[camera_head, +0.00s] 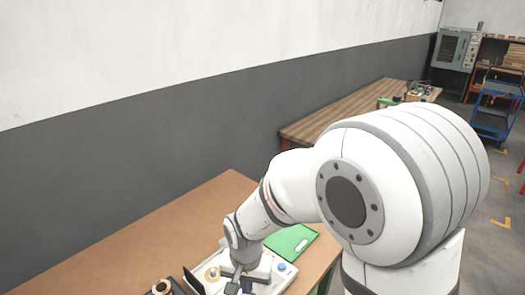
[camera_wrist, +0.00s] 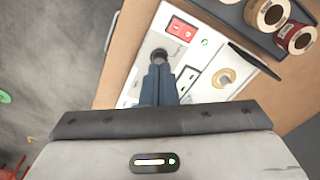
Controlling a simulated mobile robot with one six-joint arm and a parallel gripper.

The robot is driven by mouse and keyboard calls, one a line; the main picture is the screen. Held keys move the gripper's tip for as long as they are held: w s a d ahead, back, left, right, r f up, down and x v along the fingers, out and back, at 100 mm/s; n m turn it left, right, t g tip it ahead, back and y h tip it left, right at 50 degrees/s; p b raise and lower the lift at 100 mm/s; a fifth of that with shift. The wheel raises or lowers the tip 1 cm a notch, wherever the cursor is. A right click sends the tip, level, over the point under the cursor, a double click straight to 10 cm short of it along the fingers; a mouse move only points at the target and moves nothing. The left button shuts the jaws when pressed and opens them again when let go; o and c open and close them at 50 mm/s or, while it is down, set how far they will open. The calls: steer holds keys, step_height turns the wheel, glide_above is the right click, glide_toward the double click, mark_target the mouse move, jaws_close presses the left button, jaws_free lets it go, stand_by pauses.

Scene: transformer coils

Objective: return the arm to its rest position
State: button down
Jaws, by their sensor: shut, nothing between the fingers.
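My white arm fills the right half of the head view and reaches down to the wooden table (camera_head: 130,232). My gripper (camera_wrist: 160,72) shows in the wrist view with its two blue-grey fingers together and nothing between them. It also shows partly at the bottom of the head view (camera_head: 236,286). It hangs over a white device panel (camera_wrist: 150,42) on the table. The fingertips are just by a dark round part (camera_wrist: 160,55) on that panel. I cannot tell whether they touch it.
Coil spools (camera_wrist: 294,36) in a dark tray stand beside the panel. A green board (camera_head: 290,243) lies behind my wrist. A second wooden table (camera_head: 350,110), a blue cart (camera_head: 495,108) and a grey-green cabinet (camera_head: 452,48) are farther back. A wall runs along the left.

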steer(key=s+d+r+n+t, duration=0.1)
steer(key=s+d+r, duration=0.3)
steer(key=d+r, duration=0.3)
steer(key=s+d+r+t, duration=0.1)
steer(key=s+d+r, duration=0.3)
steer(key=d+r, duration=0.4)
steer(key=d, duration=0.4)
steer(key=shift+s+d+r+n+t, duration=0.25)
steer(key=shift+s+d+n+t, duration=0.1)
steer(key=shift+d+n+t, duration=0.05)
stand_by(0.4)
steer(key=c, duration=2.1)
jaws_free()
steer(key=shift+c, duration=0.2)
